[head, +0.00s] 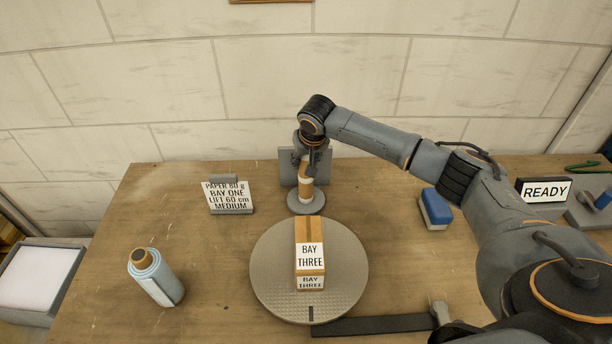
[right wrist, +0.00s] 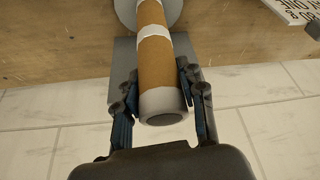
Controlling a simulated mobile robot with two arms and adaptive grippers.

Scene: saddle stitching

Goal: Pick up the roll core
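The roll core (head: 306,190) is a brown cardboard tube with white bands, standing upright on a round grey base at the back of the table. In the right wrist view the tube (right wrist: 154,66) runs between my fingers, its hollow white end toward the palm. My right gripper (head: 314,146) is at the top of the tube, from above. In the right wrist view its fingers (right wrist: 157,72) straddle the tube, with narrow gaps seeming to show beside it, so it looks open. My left gripper is not in view.
A round turntable (head: 272,285) bears a BAY THREE box (head: 309,235) in front of the core. A blue block (head: 435,207) and READY sign (head: 544,190) are right. A grey plate (head: 322,170) is behind the core.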

